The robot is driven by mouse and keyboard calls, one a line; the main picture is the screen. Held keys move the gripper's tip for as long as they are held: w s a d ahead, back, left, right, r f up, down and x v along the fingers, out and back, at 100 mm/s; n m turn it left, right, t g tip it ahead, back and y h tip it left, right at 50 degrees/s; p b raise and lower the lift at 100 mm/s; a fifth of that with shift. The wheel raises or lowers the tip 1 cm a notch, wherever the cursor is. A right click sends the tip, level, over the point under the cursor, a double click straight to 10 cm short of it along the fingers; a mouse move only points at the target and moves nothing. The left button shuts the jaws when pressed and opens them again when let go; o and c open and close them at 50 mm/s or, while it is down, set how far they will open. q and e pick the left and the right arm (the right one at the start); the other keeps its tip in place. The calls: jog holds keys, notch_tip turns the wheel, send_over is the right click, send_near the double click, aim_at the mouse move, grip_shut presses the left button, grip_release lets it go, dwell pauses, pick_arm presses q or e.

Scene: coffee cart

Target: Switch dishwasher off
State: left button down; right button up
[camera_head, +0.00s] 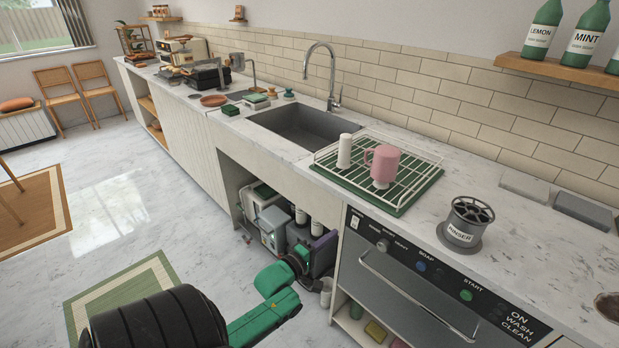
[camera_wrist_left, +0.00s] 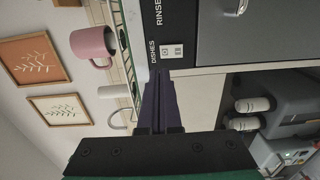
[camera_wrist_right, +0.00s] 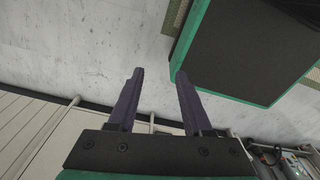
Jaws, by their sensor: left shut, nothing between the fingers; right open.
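The dishwasher (camera_head: 415,290) is under the counter at the right, with a dark control panel along its top front and its door closed. A small light rocker switch (camera_head: 354,222) is at the panel's left end. It also shows in the left wrist view (camera_wrist_left: 171,51), beside the word DISHES. My left gripper (camera_head: 330,240) is shut and empty, its fingertips (camera_wrist_left: 160,78) close to the panel just below the switch. I cannot tell whether they touch it. My right gripper (camera_wrist_right: 160,73) is open and empty above the floor, out of the head view.
A dish rack (camera_head: 428,178) with a pink mug (camera_head: 382,166) and a white cup (camera_head: 345,151) stands on the counter above. A rinser (camera_head: 466,224) is to its right. The open shelf left of the dishwasher holds grey containers (camera_head: 273,228). A sink (camera_head: 300,127) is behind.

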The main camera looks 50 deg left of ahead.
pick_arm(q)
jog(key=s, duration=0.5)
jog(key=shift+d+f, duration=0.15)
pick_arm(e)
jog(key=shift+w+d+f, duration=0.15)
jog(key=shift+w+d, duration=0.05)
jog(key=shift+w, duration=0.6)
pick_arm(q)
jog(key=shift+s, duration=0.1)
jog(key=s+d+f+m+g, duration=0.1)
jog(key=s+f+m+g, duration=0.3)
jog(key=f, duration=0.8)
jog(key=s+d+f+m+g, duration=0.25)
jog(key=s+f+m, duration=0.2)
jog(key=f, duration=0.75)
jog(key=s+d+f+m+g, duration=0.2)
jog(key=s+f+m+g, duration=0.1)
jog(key=s, duration=0.4)
jog(key=s+d+f+m+g, duration=0.3)
jog(key=s+f+m+g, duration=0.1)
jog(key=s+f, duration=0.4)
jog(key=s+d+f+m+g, duration=0.2)
jog(key=s+f+m+g, duration=0.1)
jog(key=s+f+m, duration=0.2)
jog(key=shift+s+d+f, duration=0.15)
jog(key=shift+s+d, duration=0.25)
jog(key=shift+s, duration=0.8)
pick_arm(e)
jog(key=shift+w+a, duration=0.15)
jog(key=shift+a, duration=0.05)
